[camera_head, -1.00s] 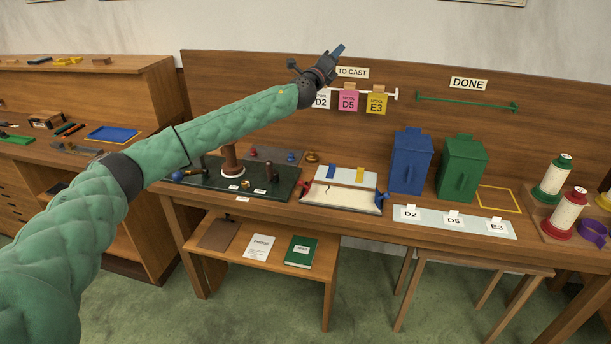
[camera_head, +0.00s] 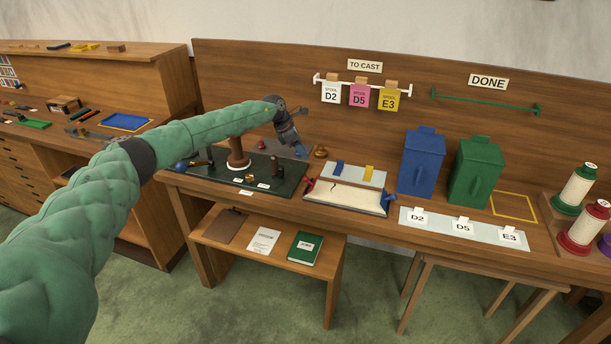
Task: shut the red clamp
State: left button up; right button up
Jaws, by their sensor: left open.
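The red clamp (camera_head: 309,185) shows as a small red piece at the left end of the white-topped tray (camera_head: 346,197) on the bench. It is too small to tell whether it stands open or shut. My left gripper (camera_head: 302,153) points downward with blue fingertips, above and behind the red clamp, near the back right corner of the dark casting board (camera_head: 222,176). It is open, appears empty, and is apart from the clamp. My right gripper is out of view.
A blue clamp piece (camera_head: 385,203) is at the tray's right end. Blue (camera_head: 421,165) and green (camera_head: 475,175) bins stand to the right.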

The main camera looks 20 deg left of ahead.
aim_at(308, 181)
pick_arm(q)
jog(key=shift+s+d+f+m+g+y+p, duration=0.1)
jog(key=shift+s+d+f+m+g+p, duration=0.45)
jog(key=shift+f, duration=0.75)
jog(key=shift+s+d+f+m+g+y+p, duration=0.15)
jog(key=shift+s+f+m+g+p, duration=0.1)
jog(key=shift+s+f+p, duration=0.8)
jog(key=shift+s+d+f+m+g+y+p, duration=0.1)
jog(key=shift+s+d+f+m+g+p, duration=0.4)
jog(key=shift+f, duration=1)
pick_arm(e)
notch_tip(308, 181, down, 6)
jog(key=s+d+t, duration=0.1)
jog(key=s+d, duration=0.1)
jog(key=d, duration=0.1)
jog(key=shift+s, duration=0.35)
pick_arm(q)
jog(key=shift+s+a, duration=0.1)
jog(key=shift+a, duration=0.05)
grip_shut()
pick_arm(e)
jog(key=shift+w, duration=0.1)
